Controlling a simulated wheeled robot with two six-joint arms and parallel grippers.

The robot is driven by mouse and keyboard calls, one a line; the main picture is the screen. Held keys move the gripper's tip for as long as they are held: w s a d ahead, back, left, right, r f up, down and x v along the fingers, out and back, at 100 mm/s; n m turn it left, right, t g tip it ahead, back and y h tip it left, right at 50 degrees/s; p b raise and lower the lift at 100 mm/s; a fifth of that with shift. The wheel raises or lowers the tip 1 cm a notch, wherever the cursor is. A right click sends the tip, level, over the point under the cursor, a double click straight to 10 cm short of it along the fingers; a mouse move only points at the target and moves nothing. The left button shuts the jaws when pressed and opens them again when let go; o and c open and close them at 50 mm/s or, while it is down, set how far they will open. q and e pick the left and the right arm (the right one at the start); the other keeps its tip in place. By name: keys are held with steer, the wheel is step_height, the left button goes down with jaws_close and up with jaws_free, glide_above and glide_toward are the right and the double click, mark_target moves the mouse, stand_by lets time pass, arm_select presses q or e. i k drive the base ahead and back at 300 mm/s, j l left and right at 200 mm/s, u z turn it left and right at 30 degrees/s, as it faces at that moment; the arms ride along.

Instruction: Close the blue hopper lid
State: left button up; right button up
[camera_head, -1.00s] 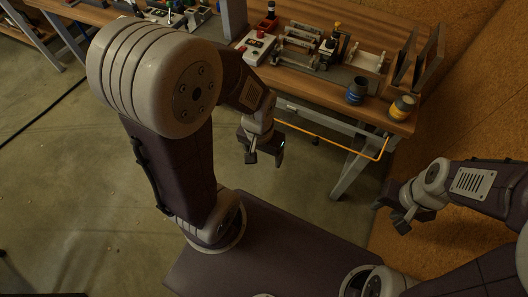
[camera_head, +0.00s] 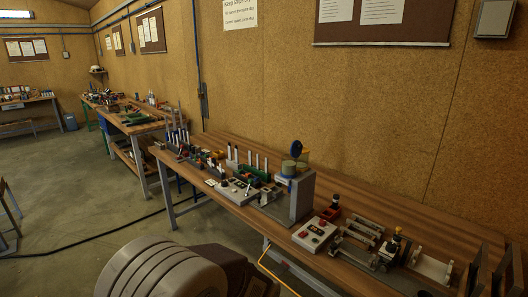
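A round dark blue lid (camera_head: 296,149) stands raised, roughly upright, above a grey machine block (camera_head: 301,198) on the long wooden workbench. Right below the lid is a small greenish container (camera_head: 289,168), which looks like the hopper, with a yellowish part beside it. The lid looks open; its hinge is too small to make out. Neither of my grippers is in view now. Only a rounded part of my own arm shows at the bottom edge, well in front of the bench.
The workbench (camera_head: 390,213) runs along the wall. A control box with a red button (camera_head: 315,234) and a fixture (camera_head: 362,233) stand right of the block. Several green and white parts stand left of it. Open floor lies left.

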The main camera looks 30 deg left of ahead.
mark_target(296, 147)
steer(key=u, duration=0.7)
